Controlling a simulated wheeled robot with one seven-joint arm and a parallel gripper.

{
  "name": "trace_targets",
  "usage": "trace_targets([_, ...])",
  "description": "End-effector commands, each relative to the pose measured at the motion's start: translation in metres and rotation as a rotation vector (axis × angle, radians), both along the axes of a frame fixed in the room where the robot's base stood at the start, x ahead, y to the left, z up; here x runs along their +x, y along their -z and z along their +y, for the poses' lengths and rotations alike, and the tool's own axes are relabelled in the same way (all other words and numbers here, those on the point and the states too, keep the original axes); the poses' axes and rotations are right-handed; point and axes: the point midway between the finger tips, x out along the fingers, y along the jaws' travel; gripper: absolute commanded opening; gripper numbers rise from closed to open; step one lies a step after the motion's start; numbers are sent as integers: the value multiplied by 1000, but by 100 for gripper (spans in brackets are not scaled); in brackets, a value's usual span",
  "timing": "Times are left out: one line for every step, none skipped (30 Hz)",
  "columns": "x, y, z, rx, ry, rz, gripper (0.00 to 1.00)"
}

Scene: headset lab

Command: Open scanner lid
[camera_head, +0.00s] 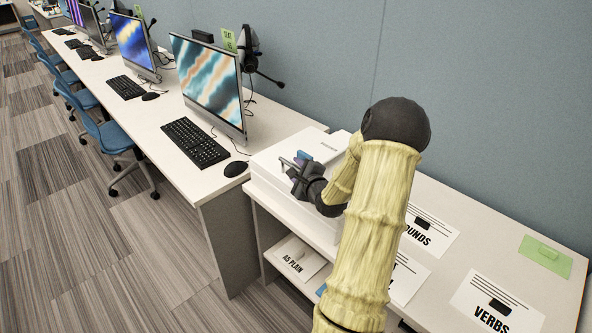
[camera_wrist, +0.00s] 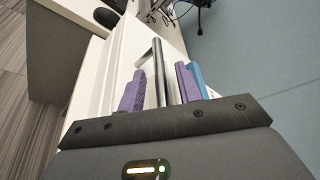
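The white scanner (camera_head: 275,190) stands on the near end of the desk run, and its lid (camera_head: 318,146) looks shut and flat. A grey metal bar handle (camera_head: 288,162) sticks out at the lid's front; it also shows in the wrist view (camera_wrist: 159,75). My gripper (camera_head: 302,164) is at the scanner's front side by the handle. In the wrist view my gripper (camera_wrist: 160,92) has its purple fingers apart, one on each side of the bar, with gaps visible on both sides. My arm hides the scanner's right part.
A black mouse (camera_head: 236,168), keyboard (camera_head: 195,142) and monitor (camera_head: 210,82) stand left of the scanner. Printed cards, including a VERBS card (camera_head: 496,303), lie on the desk to the right. A lower shelf holds an AS PLAIN card (camera_head: 294,260).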

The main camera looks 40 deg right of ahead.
Motion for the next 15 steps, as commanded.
trace_targets([1,1,0,0,-1,1,34])
trace_targets([2,1,0,0,-1,1,34])
trace_targets([2,1,0,0,-1,1,34])
trace_targets([2,1,0,0,-1,1,34])
trace_targets([2,1,0,0,-1,1,34])
trace_targets([2,1,0,0,-1,1,34])
trace_targets([1,1,0,0,-1,1,34])
trace_targets([1,1,0,0,-1,1,34])
trace_targets([1,1,0,0,-1,1,28])
trace_targets([1,1,0,0,0,1,22])
trace_targets([1,1,0,0,-1,1,17])
trace_targets([1,1,0,0,0,1,9])
trace_targets([1,1,0,0,0,1,3])
trace_targets([1,1,0,0,0,1,0])
trace_targets([1,1,0,0,0,1,0])
